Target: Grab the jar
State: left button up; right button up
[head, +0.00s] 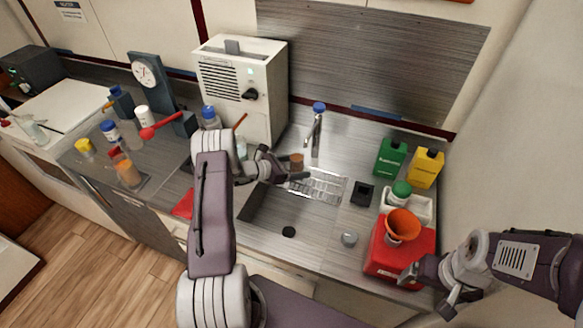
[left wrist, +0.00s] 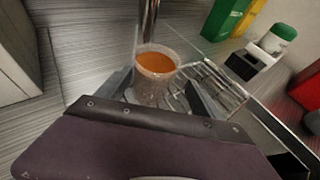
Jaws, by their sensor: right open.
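A small translucent jar with orange contents (left wrist: 156,72) stands by the sink, next to the faucet post in the left wrist view. In the head view the jar (head: 297,159) is partly hidden by my left gripper (head: 292,170). In the left wrist view my left gripper (left wrist: 160,97) is open, one finger on each side of the jar's lower part. I cannot tell whether either finger touches it. My right gripper (head: 427,293) is open and empty beside the red container (head: 397,262) at the right.
The faucet (head: 314,135) rises right behind the jar. A wire rack (head: 320,186) lies beside it over the sink (head: 290,215). Green (head: 390,158) and yellow (head: 426,168) bottles stand at the right. A white machine (head: 240,85) stands at the left, with bottles further left.

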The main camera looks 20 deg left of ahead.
aim_at(297, 160)
pick_arm(q)
jog(key=shift+w, duration=0.1)
jog(key=shift+d, duration=0.1)
jog(key=shift+c, duration=0.3)
jog(key=c, duration=1.5)
jog(key=shift+c, duration=0.3)
jog(key=shift+r, duration=0.15)
jog(key=shift+r+b, duration=0.3)
jog(key=shift+r, duration=1.25)
jog(key=shift+s+a+b, duration=0.45)
jog(key=shift+s+a, duration=1.35)
jog(key=shift+s, duration=0.6)
jog(key=shift+s+a+b, duration=0.4)
jog(key=shift+s+a, duration=1.4)
jog(key=shift+s, duration=0.55)
jog(key=shift+s+a+b, duration=0.45)
jog(key=shift+s+a, duration=1.35)
jog(key=shift+s, duration=0.6)
